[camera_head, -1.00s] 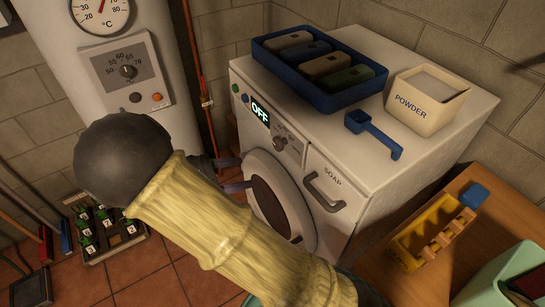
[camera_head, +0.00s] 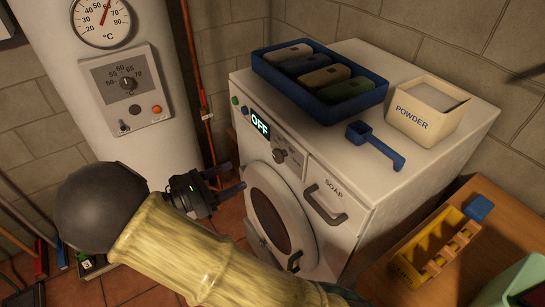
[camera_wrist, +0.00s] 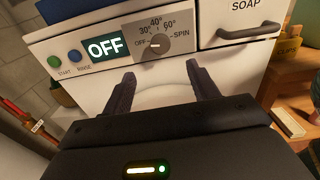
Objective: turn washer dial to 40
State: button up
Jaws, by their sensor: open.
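The washer (camera_head: 340,180) is white, with a round door and a front panel. Its grey dial (camera_head: 279,156) sits right of the display (camera_head: 260,124), which reads OFF. In the wrist view the dial (camera_wrist: 156,44) is ringed by OFF, 30°, 40°, 60° and SPIN marks. Its small light pointer seems to face left, toward OFF. My gripper (camera_head: 237,175) is open and empty in front of the washer, left of and below the dial in the head view. In the wrist view its two fingers (camera_wrist: 163,76) stand apart below the dial, not touching it.
A soap drawer handle (camera_head: 325,205) juts out right of the dial. Start (camera_wrist: 54,61) and rinse buttons lie left of the display. On top are a blue tray (camera_head: 290,88), a blue scoop (camera_head: 375,145) and a powder box (camera_head: 428,110). A boiler (camera_head: 110,80) stands left.

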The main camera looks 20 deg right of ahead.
aim_at(275, 157)
jog(key=x, duration=1.3)
jog(key=shift+p, duration=0.4)
jog(key=shift+f, duration=0.1)
jog(key=c, duration=1)
